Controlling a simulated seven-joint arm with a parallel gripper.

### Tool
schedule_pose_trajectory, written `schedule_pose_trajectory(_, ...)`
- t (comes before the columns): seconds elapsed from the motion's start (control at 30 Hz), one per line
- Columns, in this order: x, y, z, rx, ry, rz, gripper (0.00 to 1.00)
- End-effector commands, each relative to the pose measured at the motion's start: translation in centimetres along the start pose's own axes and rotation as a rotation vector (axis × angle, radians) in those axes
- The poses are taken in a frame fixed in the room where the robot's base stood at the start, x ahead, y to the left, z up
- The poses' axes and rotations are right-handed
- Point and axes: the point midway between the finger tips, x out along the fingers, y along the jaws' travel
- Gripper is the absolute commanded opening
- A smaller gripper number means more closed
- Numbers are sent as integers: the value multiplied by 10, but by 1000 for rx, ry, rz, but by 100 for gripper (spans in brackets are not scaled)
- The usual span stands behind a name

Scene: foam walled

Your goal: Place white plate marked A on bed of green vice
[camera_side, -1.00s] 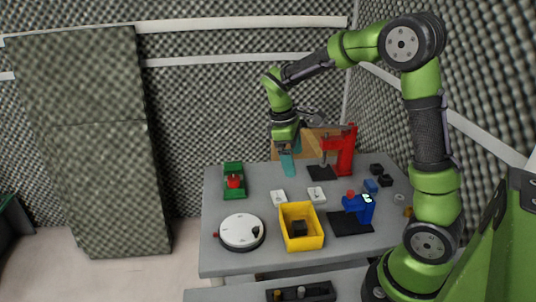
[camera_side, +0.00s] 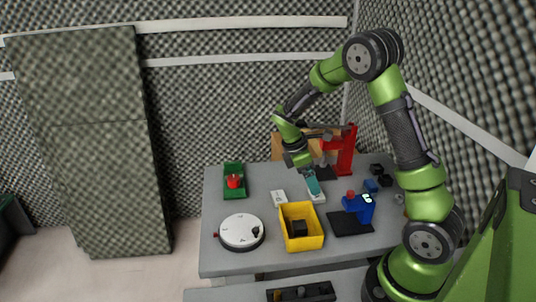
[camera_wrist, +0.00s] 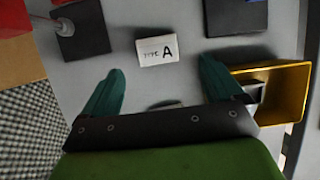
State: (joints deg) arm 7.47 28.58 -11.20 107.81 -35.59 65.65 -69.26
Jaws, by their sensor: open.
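The white plate marked A (camera_wrist: 157,50) lies flat on the table, "TYPE A" readable in the wrist view. In the side view it appears to be the right-hand white plate (camera_side: 317,196), partly covered by my gripper. My gripper (camera_side: 314,192) is open and empty above it, its teal fingers pointing down. In the wrist view the plate is ahead of and between the fingertips (camera_wrist: 160,72), apart from both. The green vice (camera_side: 234,171) stands at the table's back left with a red part (camera_side: 234,181) on it.
A second white plate (camera_side: 279,199) lies to the left. A yellow bin (camera_side: 301,241) holding a dark block is in front. A white round turntable (camera_side: 241,232) is front left. A blue fixture (camera_side: 360,207) and red press (camera_side: 345,152) stand right. Table between plates and vice is clear.

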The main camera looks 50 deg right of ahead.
Motion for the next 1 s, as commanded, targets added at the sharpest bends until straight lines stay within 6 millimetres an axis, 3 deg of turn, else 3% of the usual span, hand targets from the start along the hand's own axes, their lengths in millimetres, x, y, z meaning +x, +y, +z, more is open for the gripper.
schedule_pose_trajectory(0.17, 12, 0, 0, 2, 0, -2, 94)
schedule_pose_trajectory(0.47, 53, 3, -1, 2, -1, -2, 94)
schedule_pose_trajectory(0.77, 58, 4, -1, 1, 1, 0, 94)
schedule_pose_trajectory(1.0, 58, 4, -1, 1, 1, 0, 58)
